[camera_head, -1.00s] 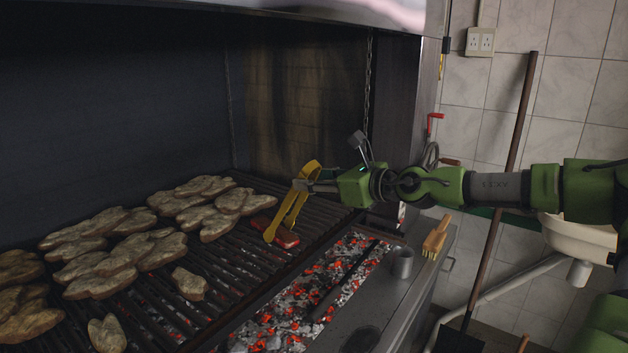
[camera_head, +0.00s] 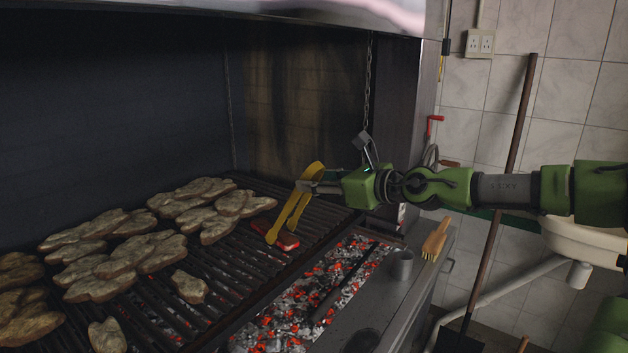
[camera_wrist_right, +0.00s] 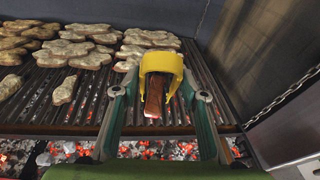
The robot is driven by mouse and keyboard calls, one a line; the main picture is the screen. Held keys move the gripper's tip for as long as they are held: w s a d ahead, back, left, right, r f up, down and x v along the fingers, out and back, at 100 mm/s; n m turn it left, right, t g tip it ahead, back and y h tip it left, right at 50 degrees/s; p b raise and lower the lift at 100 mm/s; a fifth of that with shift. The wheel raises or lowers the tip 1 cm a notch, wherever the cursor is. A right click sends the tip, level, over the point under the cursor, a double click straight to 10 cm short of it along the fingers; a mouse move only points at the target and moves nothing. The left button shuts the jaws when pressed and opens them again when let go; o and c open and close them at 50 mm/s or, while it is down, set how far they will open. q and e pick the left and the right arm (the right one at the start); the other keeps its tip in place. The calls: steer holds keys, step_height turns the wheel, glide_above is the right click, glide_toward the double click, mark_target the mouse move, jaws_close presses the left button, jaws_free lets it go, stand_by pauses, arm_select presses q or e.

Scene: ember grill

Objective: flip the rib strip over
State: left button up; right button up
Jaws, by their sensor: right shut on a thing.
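The rib strip (camera_head: 287,241) is a small red-brown piece of meat at the right end of the grill grate. In the right wrist view the strip (camera_wrist_right: 154,97) shows between the arms of yellow tongs (camera_wrist_right: 162,61). My right gripper (camera_head: 320,187) is shut on these tongs (camera_head: 281,220), which point down and left with their tips at the strip. I cannot tell whether the tips pinch the strip or whether it is clear of the bars. My left gripper is not in view.
Several pale, browned meat pieces (camera_head: 105,265) cover the left and middle of the grate (camera_head: 235,265). Glowing coals (camera_head: 290,305) lie in front. A wall closes the back.

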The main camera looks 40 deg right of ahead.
steer(key=shift+s+r+p, duration=0.3)
steer(key=shift+s+r, duration=0.1)
steer(key=shift+r, duration=0.35)
steer(key=shift+s+b, duration=0.3)
steer(key=shift+s, duration=0.1)
steer(key=s+r, duration=0.4)
steer(key=r, duration=0.3)
steer(key=shift+d+r+p, duration=0.2)
steer(key=shift+r+p, duration=0.15)
steer(key=shift+r, duration=0.05)
steer(key=shift+s, duration=0.15)
steer(key=s+r+b, duration=0.4)
steer(key=s+b, duration=0.1)
steer(key=s, duration=0.3)
steer(key=shift+s+d, duration=0.2)
steer(key=shift+d, duration=0.1)
